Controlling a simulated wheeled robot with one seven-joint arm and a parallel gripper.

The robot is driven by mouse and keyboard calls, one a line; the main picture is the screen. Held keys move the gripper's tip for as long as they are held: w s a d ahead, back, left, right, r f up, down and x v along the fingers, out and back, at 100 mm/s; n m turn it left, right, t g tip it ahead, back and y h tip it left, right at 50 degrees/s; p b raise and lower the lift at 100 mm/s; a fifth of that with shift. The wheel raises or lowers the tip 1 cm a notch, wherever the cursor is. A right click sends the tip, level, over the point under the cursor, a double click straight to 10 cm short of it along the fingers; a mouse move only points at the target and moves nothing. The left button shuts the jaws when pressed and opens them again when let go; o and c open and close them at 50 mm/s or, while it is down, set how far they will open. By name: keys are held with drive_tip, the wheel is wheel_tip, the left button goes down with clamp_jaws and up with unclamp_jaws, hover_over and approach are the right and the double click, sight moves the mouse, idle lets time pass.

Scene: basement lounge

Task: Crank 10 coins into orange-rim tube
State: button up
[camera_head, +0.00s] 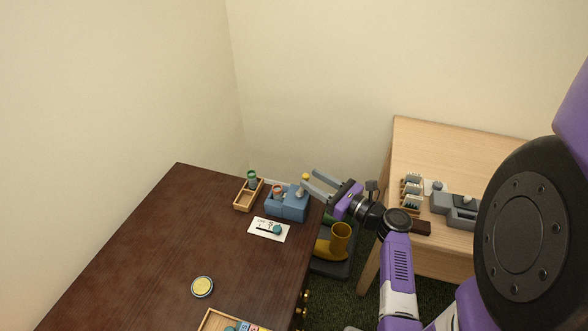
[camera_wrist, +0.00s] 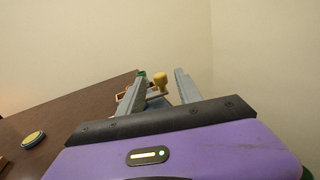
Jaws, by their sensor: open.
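A blue coin machine (camera_head: 287,206) stands near the right edge of the dark table. A small tube with an orange-pink rim (camera_head: 277,191) stands at its left part. A yellow crank knob (camera_head: 305,177) sits on a pale post at its right; the knob also shows in the wrist view (camera_wrist: 160,79). My gripper (camera_head: 309,181) is open, its fingertips close to the knob from the right. In the wrist view the knob appears between the two grey fingers (camera_wrist: 161,76); I cannot tell whether either touches it. Coins inside the machine are not visible.
A wooden tray (camera_head: 240,198) with a green-rimmed tube (camera_head: 252,178) stands left of the machine. A white card (camera_head: 262,232) lies in front. A yellow disc (camera_head: 202,287) lies nearer on the dark table (camera_head: 140,265). A light wooden table (camera_head: 440,150) stands right, behind my arm.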

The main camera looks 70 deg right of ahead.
drive_tip(key=x, duration=0.6)
drive_tip(key=shift+w, duration=0.2)
clamp_jaws()
